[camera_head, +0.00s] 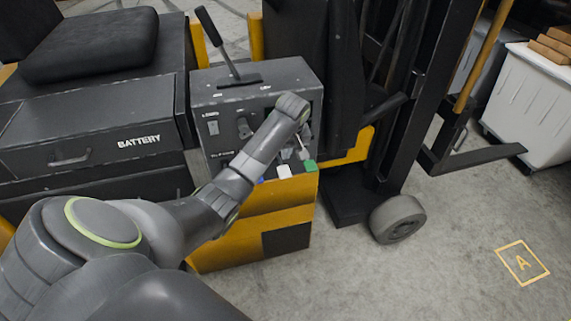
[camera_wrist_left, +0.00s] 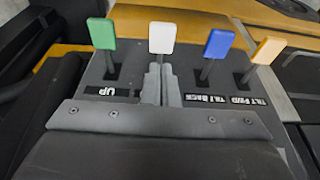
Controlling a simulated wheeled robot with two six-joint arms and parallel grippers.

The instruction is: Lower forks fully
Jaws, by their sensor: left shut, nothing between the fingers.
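A forklift's dark control box (camera_head: 252,85) carries a row of short levers. The wrist view shows a green lever (camera_wrist_left: 102,33), a white lever (camera_wrist_left: 162,38), a blue lever (camera_wrist_left: 219,43) and an orange lever (camera_wrist_left: 268,50). An "UP" label lies near the green and white levers; tilt labels lie near the blue and orange ones. My left gripper (camera_wrist_left: 162,84) is shut and empty, its fingertips at the white lever's stem; contact cannot be told. In the head view, the white knob (camera_head: 284,171) and green knob (camera_head: 310,165) show below my wrist. The black fork (camera_head: 480,158) appears above the floor.
A taller black lever (camera_head: 216,42) stands on top of the box. The seat (camera_head: 95,45) and battery cover (camera_head: 90,135) are at left. The mast (camera_head: 420,90) stands right of the box. A white tote (camera_head: 530,100) is at far right. Floor at lower right is clear.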

